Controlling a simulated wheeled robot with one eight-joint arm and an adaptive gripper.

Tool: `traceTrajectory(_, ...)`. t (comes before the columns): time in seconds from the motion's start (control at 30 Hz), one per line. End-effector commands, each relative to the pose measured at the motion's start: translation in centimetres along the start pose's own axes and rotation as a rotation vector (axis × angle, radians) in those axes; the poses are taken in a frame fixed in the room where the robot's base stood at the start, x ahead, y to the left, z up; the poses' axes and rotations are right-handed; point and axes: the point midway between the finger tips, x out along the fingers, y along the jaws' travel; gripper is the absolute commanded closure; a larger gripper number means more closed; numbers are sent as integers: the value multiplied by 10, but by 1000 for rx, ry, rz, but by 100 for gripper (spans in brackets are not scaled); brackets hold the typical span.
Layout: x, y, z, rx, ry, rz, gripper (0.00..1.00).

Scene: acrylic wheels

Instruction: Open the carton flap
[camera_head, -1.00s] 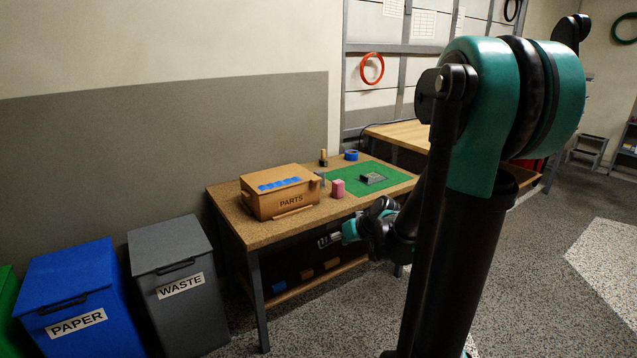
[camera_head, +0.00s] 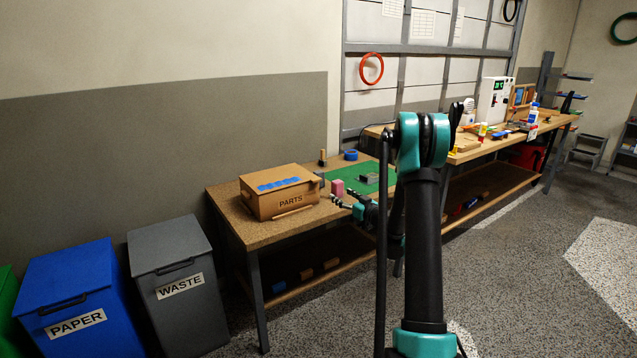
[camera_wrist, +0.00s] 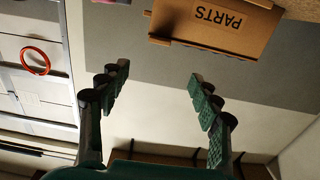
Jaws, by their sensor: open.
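The carton (camera_head: 280,192) is a brown box marked PARTS, standing on the left part of the wooden table. Its lid looks closed, with blue marks on top, and a narrow flap edge sticks out low on its front.
A pink block (camera_head: 337,187), a green mat (camera_head: 345,174) with a grey part (camera_head: 368,178), and a blue tape roll (camera_head: 351,155) lie right of the carton. A grey WASTE bin (camera_head: 180,285) and a blue PAPER bin (camera_head: 78,300) stand left of the table (camera_head: 232,212).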

Motion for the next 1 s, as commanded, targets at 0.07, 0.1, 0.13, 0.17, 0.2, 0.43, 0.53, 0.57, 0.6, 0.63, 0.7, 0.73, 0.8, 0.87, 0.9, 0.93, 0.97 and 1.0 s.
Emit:
traceTrajectory(0.07, 4, 2, 1, -3, 5, 3, 36)
traceTrajectory(0.1, 6, 2, 1, -3, 5, 3, 36)
traceTrajectory(0.13, 9, 2, 1, -3, 5, 2, 36)
traceTrajectory(0.17, 12, 1, 1, -3, 5, 1, 36)
traceTrajectory(0.2, 18, 1, 1, -3, 5, 0, 36)
traceTrajectory(0.43, 61, 0, 1, -2, 4, 0, 36)
traceTrajectory(0.53, 81, 0, 1, -2, 4, -1, 36)
traceTrajectory(0.57, 87, 0, 1, -2, 4, -1, 36)
traceTrajectory(0.6, 95, 1, 0, -2, 4, 0, 36)
traceTrajectory(0.63, 101, 1, 0, -2, 4, 1, 36)
traceTrajectory(0.7, 115, 0, 0, -2, 4, -1, 36)
traceTrajectory(0.73, 121, 0, 0, -2, 4, -1, 36)
traceTrajectory(0.8, 133, 1, 0, -2, 4, 1, 36)
traceTrajectory(0.87, 143, 1, 0, -2, 4, 0, 36)
traceTrajectory(0.9, 150, 0, 0, -2, 4, 0, 36)
traceTrajectory(0.93, 154, 0, 0, -2, 4, 0, 36)
traceTrajectory(0.97, 157, 1, 0, -2, 4, 0, 36)
traceTrajectory(1.0, 161, 1, 0, -2, 4, 1, 36)
